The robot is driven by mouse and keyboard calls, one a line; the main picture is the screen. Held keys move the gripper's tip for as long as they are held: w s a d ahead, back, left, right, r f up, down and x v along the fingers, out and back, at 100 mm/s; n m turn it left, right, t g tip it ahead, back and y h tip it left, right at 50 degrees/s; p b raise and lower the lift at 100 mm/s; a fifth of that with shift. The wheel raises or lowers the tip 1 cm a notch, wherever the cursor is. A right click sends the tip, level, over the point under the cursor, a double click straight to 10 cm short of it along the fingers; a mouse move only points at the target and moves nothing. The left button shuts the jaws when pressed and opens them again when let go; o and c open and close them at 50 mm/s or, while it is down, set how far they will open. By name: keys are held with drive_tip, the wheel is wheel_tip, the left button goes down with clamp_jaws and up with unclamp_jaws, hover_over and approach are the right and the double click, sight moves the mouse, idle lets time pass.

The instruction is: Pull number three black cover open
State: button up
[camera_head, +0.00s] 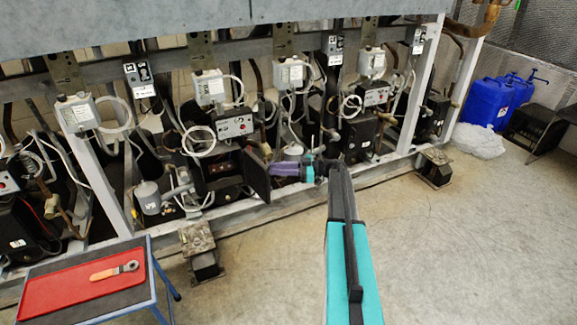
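A black cover (257,176) on a compressor in the middle of the rack stands swung out to the right. The dark box (222,168) behind it shows its open front. I cannot read a number on this cover. My gripper (276,169), with a purple end and a teal wrist, is at the right side of the cover, touching or very close to it. Its fingertips are too small to tell whether they are open or shut. Another black compressor box (358,138), to the right behind my arm, looks closed.
The white rack frame (270,211) runs along the floor, with metal feet (201,240) in front. Grey control boxes and loose cables hang above. A blue table (145,300) with a red tray (50,293) and ratchet (115,270) stands front left.

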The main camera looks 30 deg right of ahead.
drive_tip(key=shift+s, duration=0.1)
drive_tip(key=p+v, duration=0.3)
drive_tip(key=v, duration=1)
drive_tip(key=shift+d, duration=0.3)
drive_tip(key=shift+s, duration=0.15)
